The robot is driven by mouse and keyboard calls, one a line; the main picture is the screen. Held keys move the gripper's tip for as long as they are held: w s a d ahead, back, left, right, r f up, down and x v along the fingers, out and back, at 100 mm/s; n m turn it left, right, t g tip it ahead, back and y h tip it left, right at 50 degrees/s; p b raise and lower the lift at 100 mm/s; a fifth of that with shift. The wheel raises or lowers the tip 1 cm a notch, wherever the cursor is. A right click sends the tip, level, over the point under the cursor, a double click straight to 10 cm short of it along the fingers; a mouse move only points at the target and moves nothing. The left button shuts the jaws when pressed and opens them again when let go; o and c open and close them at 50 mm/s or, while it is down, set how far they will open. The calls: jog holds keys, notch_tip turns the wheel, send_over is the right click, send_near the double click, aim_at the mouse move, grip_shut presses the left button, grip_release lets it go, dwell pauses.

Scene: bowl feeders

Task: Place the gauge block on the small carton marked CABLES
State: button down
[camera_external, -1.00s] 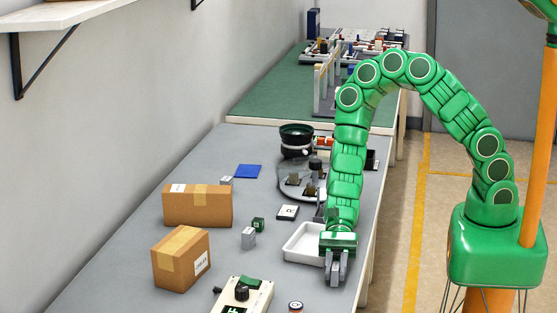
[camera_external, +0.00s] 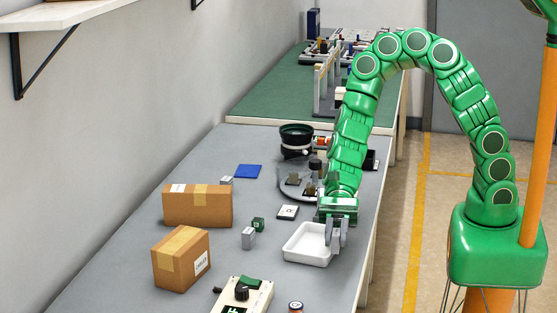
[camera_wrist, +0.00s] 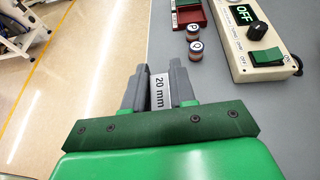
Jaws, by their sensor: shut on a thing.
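The gauge block (camera_wrist: 160,92), pale with a "20 mm" label, is between the two grey fingers of my gripper (camera_wrist: 159,76) in the wrist view. My gripper is shut on it. In the external view my gripper (camera_external: 334,238) hangs by the right edge of the white tray, and the block is too small to tell there. Two brown cartons stand on the bench at the left: a wider one (camera_external: 197,208) behind and a smaller one (camera_external: 181,262) in front, with a white label on its right side. The label's words are too small to read.
The white tray (camera_external: 292,252) lies beside my gripper. A grey block (camera_external: 248,238) and a green cube (camera_external: 258,225) stand between the cartons and the tray. A control box (camera_external: 256,292) is in front. A black-rimmed bowl (camera_external: 296,138) is farther back.

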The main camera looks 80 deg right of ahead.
jog(key=w+r+m+t, duration=0.3)
jog(key=w+r, duration=0.4)
jog(key=w, duration=0.6)
jog(key=w+r+m+t, duration=0.25)
jog(key=w+r, duration=0.45)
jog(key=w, duration=0.6)
jog(key=h, duration=0.1)
send_over(177, 242)
jog(key=shift+t, duration=0.35)
jog(key=shift+s+d+f, duration=0.1)
jog(key=shift+d+f, duration=0.05)
jog(key=shift+f, duration=4.45)
jog(key=shift+f, duration=0.1)
jog(key=shift+w+f, duration=0.15)
jog(key=shift+w, duration=0.05)
jog(key=shift+f, duration=1.5)
jog(key=shift+f, duration=0.1)
jog(key=c, duration=0.9)
grip_release()
